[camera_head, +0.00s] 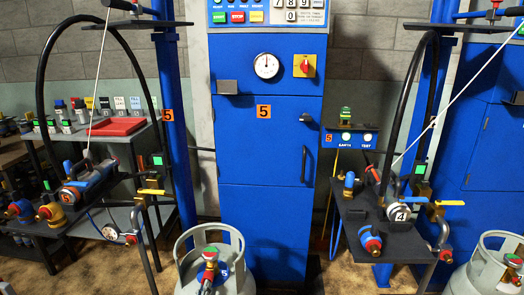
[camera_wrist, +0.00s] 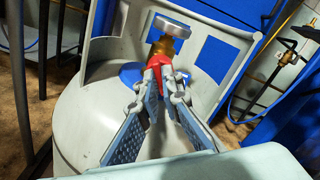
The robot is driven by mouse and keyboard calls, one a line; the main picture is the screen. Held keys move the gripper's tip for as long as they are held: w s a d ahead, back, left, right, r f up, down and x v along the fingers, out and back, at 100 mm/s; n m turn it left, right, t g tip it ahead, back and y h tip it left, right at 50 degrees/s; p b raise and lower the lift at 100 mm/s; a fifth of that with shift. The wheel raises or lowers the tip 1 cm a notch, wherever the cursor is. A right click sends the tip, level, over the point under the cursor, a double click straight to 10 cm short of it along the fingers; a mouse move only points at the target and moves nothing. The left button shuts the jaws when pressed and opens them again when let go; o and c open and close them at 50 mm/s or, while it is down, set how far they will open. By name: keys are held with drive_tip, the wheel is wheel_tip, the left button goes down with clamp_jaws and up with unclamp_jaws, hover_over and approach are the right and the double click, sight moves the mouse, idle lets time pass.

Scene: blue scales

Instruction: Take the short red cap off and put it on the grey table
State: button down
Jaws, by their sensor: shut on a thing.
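My gripper (camera_wrist: 166,74) is shut on a short red cap (camera_wrist: 173,84) in the wrist view. The cap sits just below a brass valve (camera_wrist: 168,47) with a grey handwheel (camera_wrist: 172,22), and seems to touch it. The fingers hide part of the cap. The valve stands inside the collar of a pale grey gas cylinder (camera_wrist: 95,110). My gripper does not show in the head view. A grey-topped table (camera_head: 100,142) stands at the left in the head view.
A red tray (camera_head: 116,126) and several small bottles stand on the table. Grey cylinders stand low at the centre (camera_head: 237,248) and right edge (camera_head: 489,264). A blue cabinet (camera_head: 262,155) stands behind. Weighing stands with hoses flank it.

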drive_tip(key=shift+n, duration=1.2)
drive_tip(key=n, duration=0.3)
drive_tip(key=shift+s, duration=0.2)
drive_tip(key=shift+s+a+p, duration=0.1)
drive_tip(key=shift+s+p, duration=0.25)
drive_tip(key=shift+s, duration=1)
drive_tip(key=s+p, duration=0.1)
drive_tip(key=s, duration=0.5)
drive_tip(key=shift+a, duration=0.25)
